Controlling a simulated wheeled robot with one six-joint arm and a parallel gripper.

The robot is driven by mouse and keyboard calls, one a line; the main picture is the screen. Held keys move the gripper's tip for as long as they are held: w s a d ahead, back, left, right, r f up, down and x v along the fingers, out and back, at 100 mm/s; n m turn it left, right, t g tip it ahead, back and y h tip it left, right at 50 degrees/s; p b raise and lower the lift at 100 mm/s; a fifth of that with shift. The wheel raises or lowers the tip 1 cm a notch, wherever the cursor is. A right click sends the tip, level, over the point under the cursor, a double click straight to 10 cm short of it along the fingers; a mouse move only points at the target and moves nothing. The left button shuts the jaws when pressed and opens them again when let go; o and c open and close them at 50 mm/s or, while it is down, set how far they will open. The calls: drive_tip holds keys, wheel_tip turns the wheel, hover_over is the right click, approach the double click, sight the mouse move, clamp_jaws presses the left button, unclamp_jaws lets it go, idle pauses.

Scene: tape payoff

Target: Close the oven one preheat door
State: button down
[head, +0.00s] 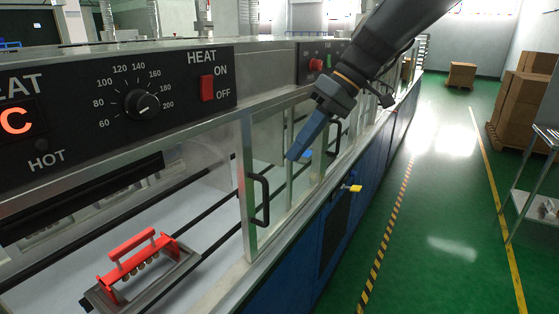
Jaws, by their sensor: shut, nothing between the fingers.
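The preheat bay of the oven shows open at the lower left, under a black heat panel (120,98) with a dial. A glazed, metal-framed door (247,185) with a black upright handle (264,200) stands at the right of this opening. I cannot tell for sure how its far edge meets the oven. My gripper (300,150), blue and shut with nothing in it, points down to the left, in the picture above and right of that handle. A second black handle (337,138) shows just right of my gripper. I cannot tell whether my gripper touches any glass.
A red-handled carrier (138,258) sits on dark rails inside the open bay. A yellow-handled valve (351,188) sticks out from the blue lower front. Green floor (440,210) is clear on the right, with cartons (525,105) and a metal rack (545,150) beyond.

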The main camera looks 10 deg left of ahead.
drive_tip(key=shift+s+a+f+p, duration=0.6)
drive_tip(key=shift+s+a+f, duration=0.15)
drive_tip(key=shift+s+a, duration=0.2)
drive_tip(key=shift+s+a+f+p, duration=0.6)
drive_tip(key=shift+s+a+f, duration=0.1)
drive_tip(key=shift+s+a, duration=0.15)
